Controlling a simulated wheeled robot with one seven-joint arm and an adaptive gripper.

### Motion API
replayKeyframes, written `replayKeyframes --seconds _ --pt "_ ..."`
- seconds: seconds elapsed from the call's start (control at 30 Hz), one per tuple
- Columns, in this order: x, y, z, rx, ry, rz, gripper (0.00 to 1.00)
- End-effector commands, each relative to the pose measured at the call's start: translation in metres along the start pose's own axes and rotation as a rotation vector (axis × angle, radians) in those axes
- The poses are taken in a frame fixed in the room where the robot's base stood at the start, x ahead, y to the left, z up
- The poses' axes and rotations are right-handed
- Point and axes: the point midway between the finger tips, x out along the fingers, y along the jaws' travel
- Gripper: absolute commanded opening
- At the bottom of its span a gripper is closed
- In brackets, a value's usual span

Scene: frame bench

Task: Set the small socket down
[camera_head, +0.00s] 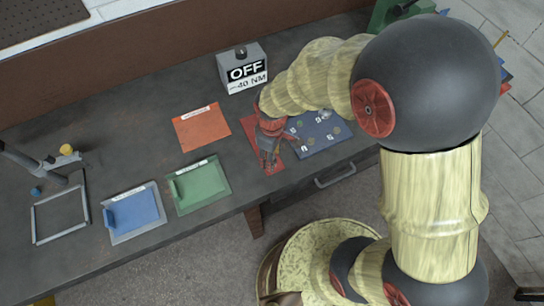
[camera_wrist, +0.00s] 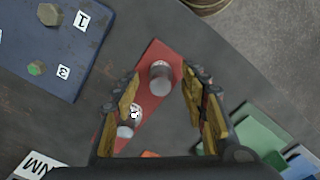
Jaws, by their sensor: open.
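Two grey metal sockets stand on a narrow red mat (camera_wrist: 150,58) in the wrist view. One socket (camera_wrist: 160,78) is farther up, between and just beyond my fingertips. The other socket (camera_wrist: 126,131) is lower left, close to my left finger and partly hidden by it. I cannot tell surely which is the small one. My gripper (camera_wrist: 166,92) is open, its two fingers on either side of the mat, with nothing held.
A blue board (camera_head: 332,142) with numbered bolts lies right of the mat. An orange sheet (camera_head: 202,128), green tray (camera_head: 199,185), blue tray (camera_head: 134,212) and metal frame (camera_head: 61,213) lie left on the bench.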

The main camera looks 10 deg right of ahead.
Motion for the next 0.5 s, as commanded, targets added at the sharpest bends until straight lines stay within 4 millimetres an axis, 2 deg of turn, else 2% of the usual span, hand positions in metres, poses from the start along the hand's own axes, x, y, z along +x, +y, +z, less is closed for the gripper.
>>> replayKeyframes --seconds 0.3,0.5 --pt "-0.068 0.001 -0.001 0.0 0.003 0.002 0.43" --pt "-0.097 0.0 -0.001 0.0 0.002 0.002 0.43"
